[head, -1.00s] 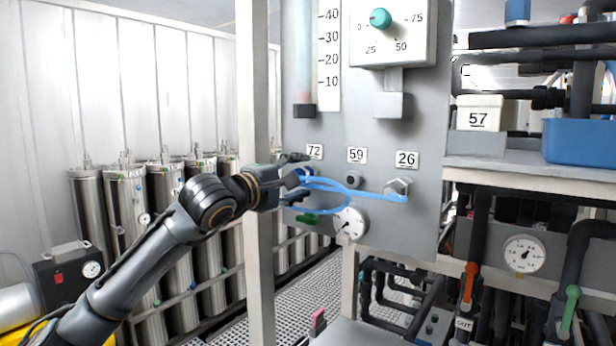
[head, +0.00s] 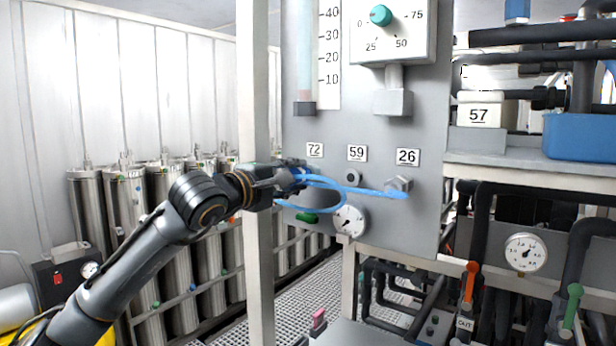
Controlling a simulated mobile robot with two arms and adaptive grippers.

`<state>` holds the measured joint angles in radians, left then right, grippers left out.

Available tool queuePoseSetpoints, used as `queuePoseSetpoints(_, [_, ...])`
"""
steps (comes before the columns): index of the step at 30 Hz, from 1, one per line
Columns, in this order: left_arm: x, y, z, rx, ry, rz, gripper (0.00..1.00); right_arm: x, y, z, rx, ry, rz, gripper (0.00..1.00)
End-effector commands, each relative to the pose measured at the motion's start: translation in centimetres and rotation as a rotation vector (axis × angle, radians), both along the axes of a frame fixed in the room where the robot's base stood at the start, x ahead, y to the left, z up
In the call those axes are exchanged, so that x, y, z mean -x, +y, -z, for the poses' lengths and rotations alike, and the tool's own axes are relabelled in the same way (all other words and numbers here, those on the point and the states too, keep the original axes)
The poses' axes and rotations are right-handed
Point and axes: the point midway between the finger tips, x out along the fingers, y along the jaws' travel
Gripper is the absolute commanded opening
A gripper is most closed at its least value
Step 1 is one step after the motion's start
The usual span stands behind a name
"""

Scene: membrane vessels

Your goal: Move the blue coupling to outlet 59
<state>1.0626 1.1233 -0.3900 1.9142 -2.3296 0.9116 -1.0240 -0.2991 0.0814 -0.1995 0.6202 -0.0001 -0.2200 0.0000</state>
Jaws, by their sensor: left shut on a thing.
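My left gripper (head: 292,177) is shut on the blue coupling (head: 299,176) in front of the grey panel, just below the 72 label (head: 314,150). The fingers hide part of the coupling, and I cannot tell whether it still touches outlet 72, which is hidden. A blue hose (head: 345,186) loops from the coupling to the metal fitting (head: 399,187) under the 26 label (head: 407,157). Outlet 59 (head: 352,176) is a small dark round port under its label (head: 357,153), with nothing on it, to the right of the gripper. My right gripper is not in view.
A white post (head: 255,100) stands left of the panel, behind my left arm. Pipes and a shelf (head: 530,170) fill the right side.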

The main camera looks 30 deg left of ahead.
Motion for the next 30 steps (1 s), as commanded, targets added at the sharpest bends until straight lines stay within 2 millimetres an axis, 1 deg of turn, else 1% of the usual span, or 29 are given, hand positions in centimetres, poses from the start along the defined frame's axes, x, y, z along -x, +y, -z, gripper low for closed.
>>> queuePoseSetpoints(3, [0.5, 0.1, 0.1, -0.001, -0.002, -0.002, 0.00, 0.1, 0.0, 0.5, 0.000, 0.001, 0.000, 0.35])
queuePoseSetpoints(30, [4.1, 0.4, 0.0, 0.000, -0.002, -0.001, 0.00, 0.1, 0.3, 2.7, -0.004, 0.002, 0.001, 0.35])
